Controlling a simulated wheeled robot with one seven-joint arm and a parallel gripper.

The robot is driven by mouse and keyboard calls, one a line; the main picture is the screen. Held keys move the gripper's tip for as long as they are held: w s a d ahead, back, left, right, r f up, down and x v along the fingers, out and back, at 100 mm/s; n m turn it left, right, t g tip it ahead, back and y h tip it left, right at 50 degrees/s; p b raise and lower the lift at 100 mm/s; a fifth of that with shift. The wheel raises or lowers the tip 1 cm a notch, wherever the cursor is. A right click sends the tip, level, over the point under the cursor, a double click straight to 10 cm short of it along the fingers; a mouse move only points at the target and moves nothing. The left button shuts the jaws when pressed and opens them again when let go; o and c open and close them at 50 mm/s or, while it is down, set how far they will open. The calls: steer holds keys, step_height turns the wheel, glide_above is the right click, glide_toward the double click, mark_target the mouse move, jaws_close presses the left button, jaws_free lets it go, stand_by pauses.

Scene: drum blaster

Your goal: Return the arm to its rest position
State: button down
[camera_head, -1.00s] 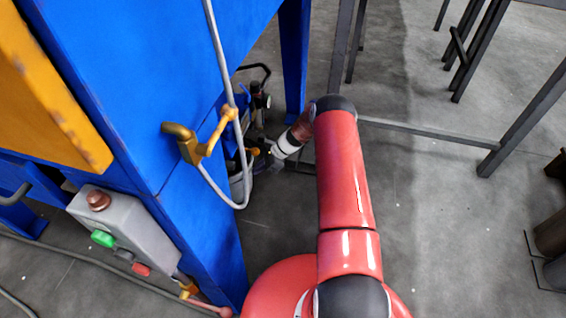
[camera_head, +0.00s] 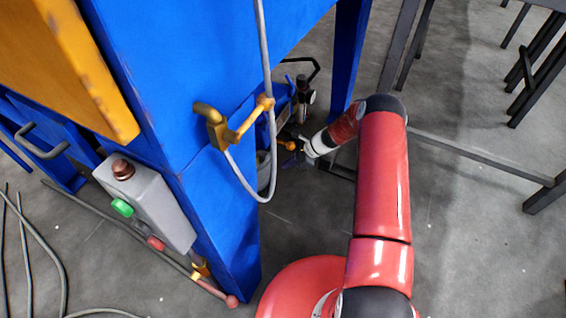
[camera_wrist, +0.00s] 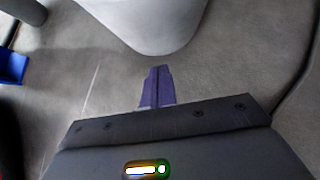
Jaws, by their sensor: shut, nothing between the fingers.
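My red arm (camera_head: 383,180) reaches up and away from me in the head view, bent at the elbow. Its forearm runs down and left beside the blue machine. My gripper (camera_wrist: 157,88) shows in the wrist view with its purple fingers together and nothing between them. In the head view it is small and partly hidden near the dark equipment by the machine. A pale rounded body (camera_wrist: 150,25) is in front of the fingers in the wrist view, apart from them.
The blue machine (camera_head: 225,210) stands at the left with a control box (camera_head: 155,208), a brass valve (camera_head: 215,128) and a grey hose (camera_head: 271,150). Dark metal frames (camera_head: 470,157) stand at the right. Bare concrete floor (camera_head: 470,250) lies at the lower right.

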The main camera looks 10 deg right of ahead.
steer(key=w+p+v, duration=0.1)
steer(key=p+v, duration=0.1)
steer(key=v, duration=0.8)
steer(key=s+a+r+n+h, duration=0.1)
steer(key=s+r+n, duration=0.2)
steer(key=r, duration=0.5)
steer(key=s+a+r+n+h, duration=0.1)
steer(key=s+r+n+h, duration=0.15)
steer(key=r, duration=0.65)
steer(key=s+a+r+n+h, duration=0.1)
steer(key=s+r+n, duration=0.25)
steer(key=r, duration=0.45)
steer(key=s+r+n+t+h, duration=0.2)
steer(key=s+r+n, duration=0.3)
steer(key=s+r, duration=0.6)
steer(key=s+d+r+n+t+h, duration=0.1)
steer(key=s+r+n, duration=0.15)
steer(key=s, duration=0.55)
steer(key=s+r+n+t+h, duration=0.2)
steer(key=s+n, duration=0.1)
steer(key=s, duration=0.6)
step_height(320, 180, up, 10)
steer(key=p, duration=1)
steer(key=shift+w, duration=0.4)
steer(key=shift+f+y, duration=0.1)
steer(key=shift+y, duration=0.15)
